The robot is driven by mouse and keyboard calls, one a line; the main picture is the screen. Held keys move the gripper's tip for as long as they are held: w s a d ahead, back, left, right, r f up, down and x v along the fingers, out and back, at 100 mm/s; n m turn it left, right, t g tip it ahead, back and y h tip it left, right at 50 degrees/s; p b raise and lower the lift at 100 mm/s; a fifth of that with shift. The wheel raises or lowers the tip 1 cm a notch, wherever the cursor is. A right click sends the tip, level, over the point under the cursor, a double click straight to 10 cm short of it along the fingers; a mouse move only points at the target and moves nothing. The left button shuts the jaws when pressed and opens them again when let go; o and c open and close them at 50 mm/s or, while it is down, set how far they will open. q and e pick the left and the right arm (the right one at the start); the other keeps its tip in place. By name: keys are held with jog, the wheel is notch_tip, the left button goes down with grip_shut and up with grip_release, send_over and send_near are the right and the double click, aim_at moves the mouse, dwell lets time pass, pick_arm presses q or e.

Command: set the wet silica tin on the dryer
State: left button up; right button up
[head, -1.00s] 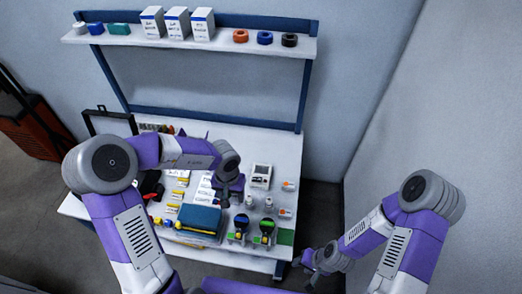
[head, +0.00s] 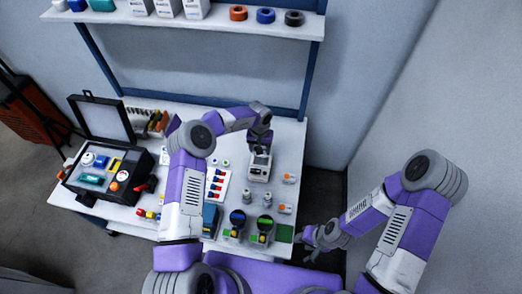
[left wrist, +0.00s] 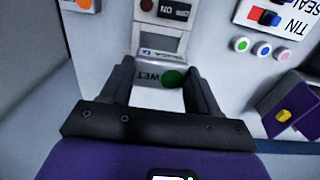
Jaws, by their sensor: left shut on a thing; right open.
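The wet silica tin (left wrist: 150,80) shows in the left wrist view as a pale piece with a "WET" label and a green dot. It sits between the fingers of my left gripper (left wrist: 162,85), which is shut on it. In the head view my left gripper (head: 260,146) is over the back of the dryer (head: 258,174), a small pale box on the table. The dryer (left wrist: 163,43) also shows just beyond the tin in the left wrist view. I cannot tell whether tin and dryer touch. My right gripper (head: 306,246) is open and empty, off the table's front right corner.
Two small bottles (head: 247,195) and two dark round-faced gauges (head: 238,218) stand in front of the dryer. A white card with coloured pieces (head: 216,185) lies left of it. An open black case (head: 105,175) is at the left. A shelf (head: 220,25) runs above the back.

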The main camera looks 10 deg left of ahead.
pick_arm(q)
jog(key=shift+w+d+f, duration=0.1)
jog(key=shift+w+f, duration=0.1)
jog(key=shift+f, duration=0.3)
jog(key=shift+w+d+f, duration=0.1)
jog(key=shift+w+f, duration=0.1)
jog(key=shift+f, duration=0.3)
notch_tip(320, 180, down, 3)
jog(key=b, duration=0.3)
jog(key=shift+f, duration=0.2)
jog(key=shift+s+f, duration=0.1)
jog(key=shift+f, duration=0.1)
jog(key=shift+f, duration=0.3)
dwell(0.7)
jog(key=shift+f+b, duration=0.45)
jog(key=shift+f, duration=0.2)
dwell(2.3)
jog(key=o, duration=1.2)
